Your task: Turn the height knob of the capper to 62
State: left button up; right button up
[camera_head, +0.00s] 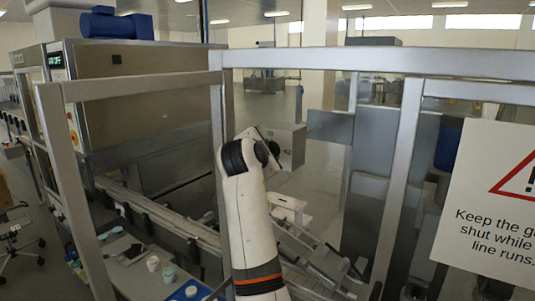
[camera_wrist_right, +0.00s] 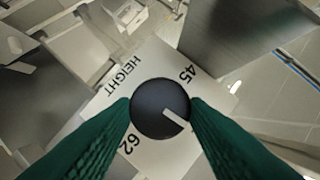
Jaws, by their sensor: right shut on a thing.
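The capper's height knob (camera_wrist_right: 152,97) is a round dark dial with a white pointer mark, on a pale plate (camera_wrist_right: 147,63) printed HEIGHT, 45 and 62. In the right wrist view the pointer aims to the lower right, between the 45 at upper right and the 62 at lower left, on neither number. My right gripper (camera_wrist_right: 160,108) has its green fingers shut on the knob, one on each side. My left gripper is out of view.
Metal guard posts and rails (camera_head: 310,60) frame the arm. A warning sign (camera_head: 490,205) hangs at the right. A conveyor (camera_head: 165,215) runs at the left below a big steel machine (camera_head: 140,95). Small jars (camera_head: 153,264) stand at the lower left.

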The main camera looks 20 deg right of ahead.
jog(key=m+t+h+b, duration=0.1)
jog(key=m+b, duration=0.4)
jog(key=f+m+t+h+b, duration=0.1)
jog(key=m+t+b, duration=0.1)
jog(key=m+b, duration=0.3)
jog(key=m+t+h+b, duration=0.1)
jog(key=m+h+b, duration=0.1)
jog(key=m+b, duration=0.4)
jog(key=shift+f+m+t, duration=0.2)
jog(key=shift+m+t, duration=0.2)
jog(key=shift+m, duration=0.1)
jog(key=shift+r, duration=0.1)
jog(key=o, duration=0.8)
jog(key=shift+o, duration=0.9)
jog(key=shift+w, duration=0.1)
jog(key=shift+f, duration=0.2)
